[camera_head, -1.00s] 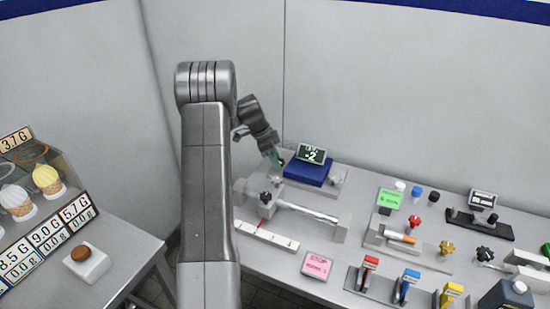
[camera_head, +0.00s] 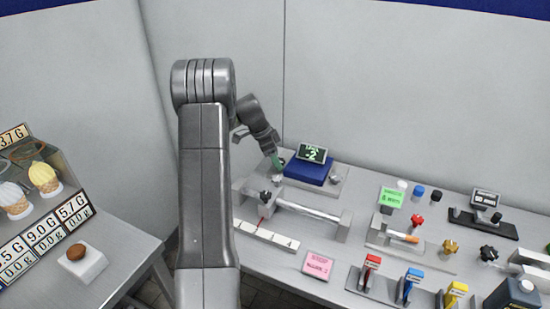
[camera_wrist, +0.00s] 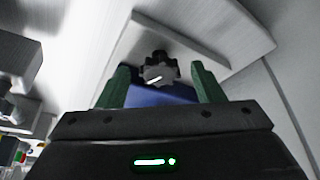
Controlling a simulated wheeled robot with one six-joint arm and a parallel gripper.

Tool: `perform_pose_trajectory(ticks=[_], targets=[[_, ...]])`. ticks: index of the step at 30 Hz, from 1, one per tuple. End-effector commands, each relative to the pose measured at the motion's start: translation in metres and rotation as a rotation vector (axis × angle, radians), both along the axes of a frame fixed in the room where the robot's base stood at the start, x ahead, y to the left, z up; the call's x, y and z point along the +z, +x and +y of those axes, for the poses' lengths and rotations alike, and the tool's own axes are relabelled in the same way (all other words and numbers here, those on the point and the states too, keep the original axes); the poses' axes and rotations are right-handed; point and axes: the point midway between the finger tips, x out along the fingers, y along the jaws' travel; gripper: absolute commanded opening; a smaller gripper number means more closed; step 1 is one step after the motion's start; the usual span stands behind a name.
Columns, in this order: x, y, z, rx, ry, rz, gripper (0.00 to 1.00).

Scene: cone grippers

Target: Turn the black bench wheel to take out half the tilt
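The black wheel (camera_wrist: 159,70), with a lobed rim and a white mark on its face, shows in the wrist view on a light grey plate (camera_wrist: 200,40). My gripper (camera_wrist: 160,82) has its two green fingers apart, one on each side of the wheel in the picture; I cannot tell whether either touches it. In the head view my gripper (camera_head: 276,161) points down at the left end of the plate, beside a blue block (camera_head: 309,170). The wheel is mostly hidden there. A small dark display (camera_head: 312,153) above the block shows green characters, seemingly -2.
A fixture with a metal rod (camera_head: 308,210) and its own dark knob (camera_head: 277,180) stands just in front. A white ruler strip (camera_head: 266,234) and pink sign (camera_head: 318,265) lie nearer. Several coloured levers and knobs fill the bench's right side. A wall stands close behind.

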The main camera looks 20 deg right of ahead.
Motion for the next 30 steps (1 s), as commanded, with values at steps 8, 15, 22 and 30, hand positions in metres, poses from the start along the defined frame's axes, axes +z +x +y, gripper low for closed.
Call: perform_pose_trajectory(ticks=[8,15,22,30], targets=[[0.001,0.0,0.0,0.0,0.0,0.0,0.61],[0.026,0.004,0.011,0.001,-0.002,-0.004,0.61],[0.076,0.008,0.031,0.001,-0.001,-0.005,0.61],[0.118,0.012,0.048,0.0,-0.001,-0.002,0.61]])
